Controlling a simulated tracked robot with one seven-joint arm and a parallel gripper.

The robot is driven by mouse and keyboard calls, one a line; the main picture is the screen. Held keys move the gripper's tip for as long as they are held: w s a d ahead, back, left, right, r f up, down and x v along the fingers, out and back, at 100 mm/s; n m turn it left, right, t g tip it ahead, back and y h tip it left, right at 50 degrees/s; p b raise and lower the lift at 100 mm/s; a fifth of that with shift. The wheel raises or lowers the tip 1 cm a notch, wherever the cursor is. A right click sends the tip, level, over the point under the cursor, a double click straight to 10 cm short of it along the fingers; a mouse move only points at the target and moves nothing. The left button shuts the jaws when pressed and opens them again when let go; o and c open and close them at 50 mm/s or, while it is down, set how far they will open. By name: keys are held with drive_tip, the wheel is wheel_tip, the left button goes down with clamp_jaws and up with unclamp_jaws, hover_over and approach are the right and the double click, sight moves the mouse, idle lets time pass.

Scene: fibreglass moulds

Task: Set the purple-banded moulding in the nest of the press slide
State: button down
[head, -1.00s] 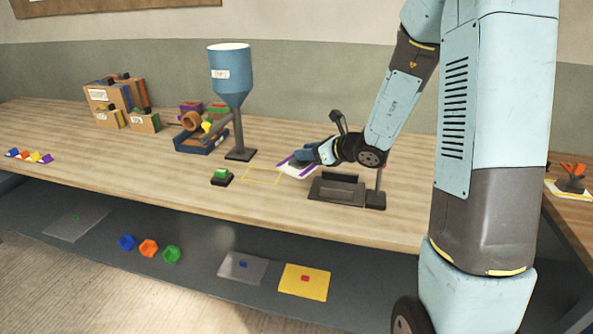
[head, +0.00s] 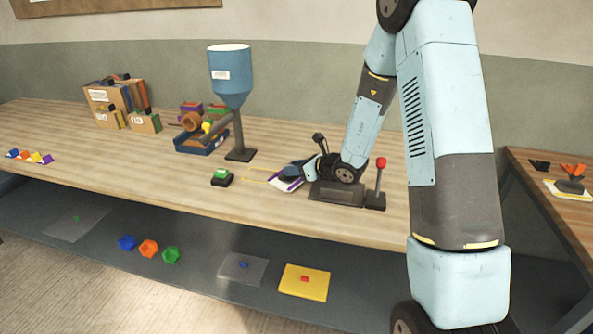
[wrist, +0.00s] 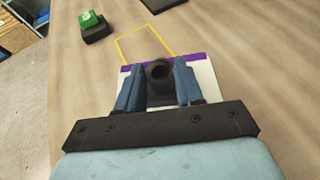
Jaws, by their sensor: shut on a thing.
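The purple-banded moulding, a flat white piece with a purple edge, shows in the head view (head: 287,184) and the wrist view (wrist: 208,78). My gripper (head: 296,173) is shut on its dark middle part; the fingers (wrist: 158,82) stand either side of a round dark knob. The moulding is low over the bench; I cannot tell if it touches.
A yellow outline (head: 259,175) on the bench lies left of the moulding and ahead of it in the wrist view. A green-topped block (head: 221,177) sits farther left. A blue hopper (head: 231,75) stands behind. The front-left bench is mostly clear.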

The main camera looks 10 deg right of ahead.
drive_tip(key=shift+f, duration=0.4)
drive_tip(key=c, duration=0.7)
unclamp_jaws()
drive_tip(key=shift+f, duration=0.1)
